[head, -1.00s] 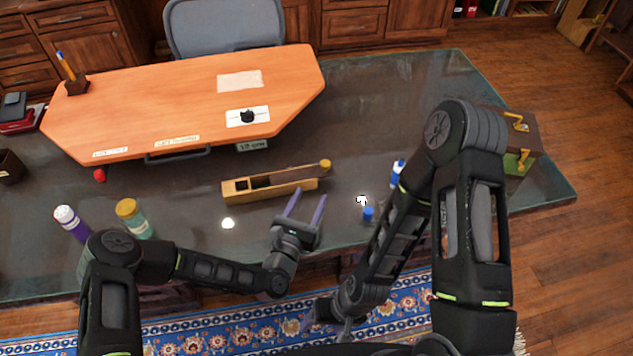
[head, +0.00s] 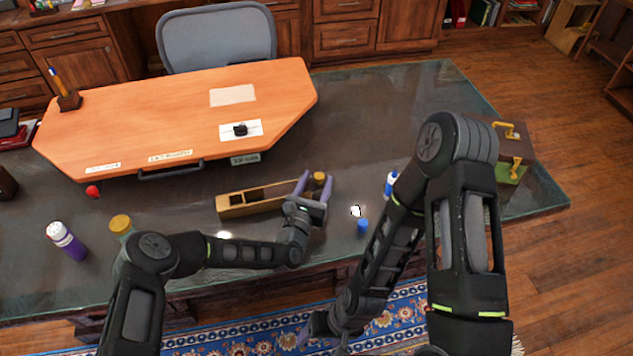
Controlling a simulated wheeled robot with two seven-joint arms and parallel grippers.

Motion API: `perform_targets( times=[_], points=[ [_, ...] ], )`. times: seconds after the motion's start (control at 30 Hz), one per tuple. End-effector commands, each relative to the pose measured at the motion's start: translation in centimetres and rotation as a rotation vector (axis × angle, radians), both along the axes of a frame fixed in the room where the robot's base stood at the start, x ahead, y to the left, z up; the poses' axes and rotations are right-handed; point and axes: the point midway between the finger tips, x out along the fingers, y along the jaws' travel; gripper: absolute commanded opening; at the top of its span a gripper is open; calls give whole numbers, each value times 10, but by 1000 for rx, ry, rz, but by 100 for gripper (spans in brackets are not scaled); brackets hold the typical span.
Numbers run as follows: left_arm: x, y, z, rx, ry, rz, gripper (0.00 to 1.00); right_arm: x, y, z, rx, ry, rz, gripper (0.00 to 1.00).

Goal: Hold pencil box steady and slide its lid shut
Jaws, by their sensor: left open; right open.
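The pencil box (head: 232,207) is a long, light wooden box lying on the dark glass desk, in the middle of the head view. Its top is partly open, with dark compartments showing at its left part. The brown lid sticks out toward the right, with a round yellow-brown knob (head: 319,177) at its right end. My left gripper (head: 316,180) is open, its two purple fingers pointing away from me on either side of the knob end. It hides part of the lid and the box's right end. My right gripper (head: 318,325) is low, in front of the desk edge over the rug.
An orange raised board (head: 180,115) fills the desk behind the box. A white-and-blue bottle (head: 390,184) and a small blue item (head: 362,226) are at right. A brown case (head: 515,150) sits at the far right.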

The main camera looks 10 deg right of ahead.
Motion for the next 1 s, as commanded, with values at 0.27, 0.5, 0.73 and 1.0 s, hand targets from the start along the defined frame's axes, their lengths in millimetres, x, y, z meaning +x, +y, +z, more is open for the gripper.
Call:
perform_targets(
  times=[0.27, 0.5, 0.73, 1.0],
  points=[
    [0, 0, 0, 0, 0, 0, 36, 0, 0, 0, 0, 0, 0, 73],
    [0, 0, 0, 0, 0, 0, 16, 0, 0, 0, 0, 0, 0, 73],
    [0, 0, 0, 0, 0, 0, 0, 0, 0, 0, 0, 0, 0, 73],
    [0, 0, 0, 0, 0, 0, 0, 0, 0, 0, 0, 0, 0, 73]
  ],
)
